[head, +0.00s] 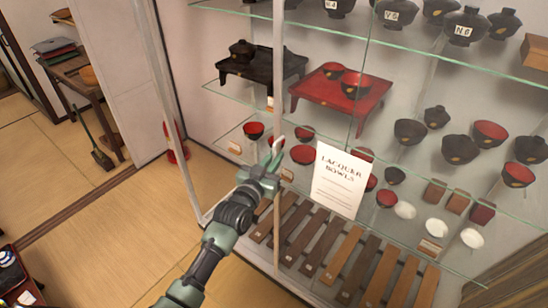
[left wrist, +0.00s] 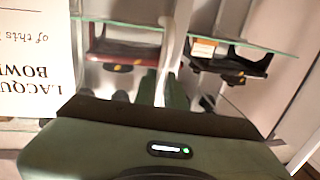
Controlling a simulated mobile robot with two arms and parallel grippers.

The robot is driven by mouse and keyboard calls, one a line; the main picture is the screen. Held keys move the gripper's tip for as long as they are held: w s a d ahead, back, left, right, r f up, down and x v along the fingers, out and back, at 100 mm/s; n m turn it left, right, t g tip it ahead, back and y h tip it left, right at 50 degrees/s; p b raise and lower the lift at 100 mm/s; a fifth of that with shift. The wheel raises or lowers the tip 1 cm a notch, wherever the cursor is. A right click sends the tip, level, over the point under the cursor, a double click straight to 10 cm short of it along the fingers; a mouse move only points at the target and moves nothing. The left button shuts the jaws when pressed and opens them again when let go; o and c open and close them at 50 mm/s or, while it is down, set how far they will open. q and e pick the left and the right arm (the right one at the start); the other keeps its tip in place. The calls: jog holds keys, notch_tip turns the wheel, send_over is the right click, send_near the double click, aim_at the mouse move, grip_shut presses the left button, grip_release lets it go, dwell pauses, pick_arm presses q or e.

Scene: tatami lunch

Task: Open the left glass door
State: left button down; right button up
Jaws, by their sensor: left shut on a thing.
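The glass cabinet's left door has a pale upright frame edge (head: 278,80), with a small pale handle (head: 278,145) on it. My left gripper (head: 270,167) is at this handle and shut on it. In the left wrist view the pale handle (left wrist: 172,45) rises from between the fingers, whose tips are partly hidden by the gripper body. The glass is clear, so its exact edges are hard to tell. I cannot tell whether the door stands slightly ajar. My right gripper is not in view.
A white "Lacquer Bowls" sign (head: 339,180) stands just right of the gripper. Behind the glass are a red tray table (head: 315,95), a black one (head: 250,68), several bowls and wooden strips. Open tatami floor (head: 95,225) lies left. A red object (head: 174,145) stands beside the cabinet.

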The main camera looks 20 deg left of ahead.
pick_arm(q)
jog(key=c, duration=1.5)
grip_release()
jog(key=shift+s, duration=0.1)
jog(key=s+a+b, duration=0.1)
jog(key=s, duration=0.6)
jog(key=shift+s+b, duration=0.25)
jog(key=shift+b, duration=0.15)
jog(key=shift+a, duration=0.15)
